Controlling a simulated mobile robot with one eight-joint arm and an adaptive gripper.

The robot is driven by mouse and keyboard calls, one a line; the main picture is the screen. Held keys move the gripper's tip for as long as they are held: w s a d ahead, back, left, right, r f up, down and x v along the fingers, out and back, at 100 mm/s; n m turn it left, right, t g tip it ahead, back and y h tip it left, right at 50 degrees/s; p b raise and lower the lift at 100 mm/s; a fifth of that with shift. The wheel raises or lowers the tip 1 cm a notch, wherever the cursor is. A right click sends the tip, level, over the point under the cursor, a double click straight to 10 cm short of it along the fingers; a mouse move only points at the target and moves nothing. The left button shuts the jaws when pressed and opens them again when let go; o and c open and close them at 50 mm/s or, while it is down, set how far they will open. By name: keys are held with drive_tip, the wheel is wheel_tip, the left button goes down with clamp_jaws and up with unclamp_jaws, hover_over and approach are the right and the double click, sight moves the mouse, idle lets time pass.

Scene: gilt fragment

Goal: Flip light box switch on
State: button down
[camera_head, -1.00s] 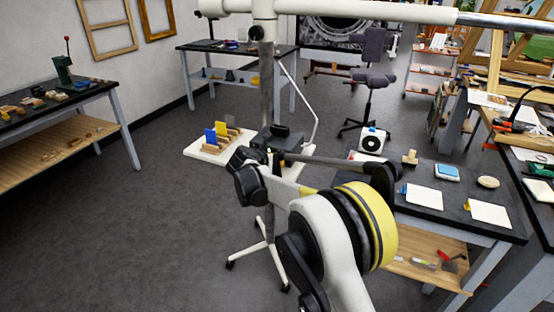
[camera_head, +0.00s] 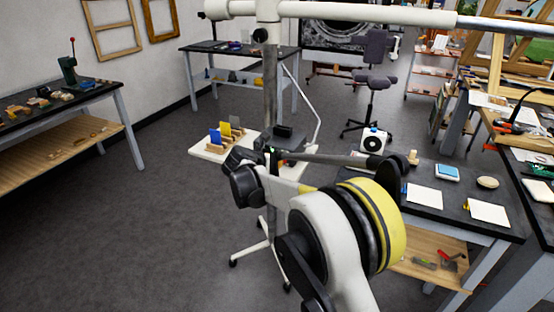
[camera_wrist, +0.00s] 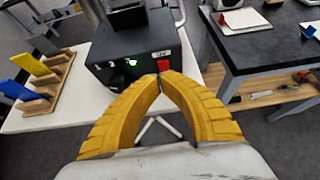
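The light box is a dark box (camera_wrist: 118,62) on a white tray table in the wrist view. Its front has a lit green light and a small red switch (camera_wrist: 163,62) under a white label. It also shows in the head view (camera_head: 290,137), partly behind my arm. My gripper (camera_wrist: 162,77) has yellow ribbed fingers whose tips meet just below the red switch, with nothing visible between them. I cannot tell whether they touch the switch. In the head view the fingertips are hidden behind the wrist.
The white tray table (camera_head: 200,154) also holds wooden blocks with blue, yellow and grey plates (camera_wrist: 40,77) to the left. A dark workbench (camera_head: 440,213) stands close on the right. A metal pole (camera_head: 268,90) rises behind the arm. Open floor lies at left.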

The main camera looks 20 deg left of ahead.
drive_tip(key=w+r+p+v, duration=0.1)
drive_tip(key=p+v, duration=0.1)
drive_tip(key=v, duration=0.7)
drive_tip(key=shift+s+r+p, duration=0.3)
drive_tip(key=shift+r+p, duration=0.1)
drive_tip(key=shift+r, duration=0.15)
drive_tip(key=s+d+r+m+g, duration=0.1)
drive_tip(key=s+d+r+m, duration=0.3)
drive_tip(key=d, duration=0.6)
drive_tip(key=s+d+r+m+g, duration=0.1)
drive_tip(key=d+r+m, duration=0.2)
drive_tip(key=d+m, duration=0.5)
drive_tip(key=s+d+r+m+g, duration=0.1)
drive_tip(key=s+d+r+m, duration=0.15)
drive_tip(key=d, duration=0.95)
drive_tip(key=s+d+m+g, duration=0.1)
drive_tip(key=s+d+m, duration=0.85)
drive_tip(key=d, duration=0.25)
drive_tip(key=s+d+f+m, duration=0.2)
drive_tip(key=s+m, duration=0.3)
drive_tip(key=s, duration=0.3)
drive_tip(key=s+d+f+m+y, duration=0.1)
drive_tip(key=s+d+f+m, duration=0.2)
drive_tip(key=s+m, duration=0.3)
drive_tip(key=shift+s+d+f+g, duration=0.25)
drive_tip(key=shift+s+d+g, duration=0.15)
drive_tip(key=shift+s+d, duration=0.4)
drive_tip(key=shift+a, duration=0.1)
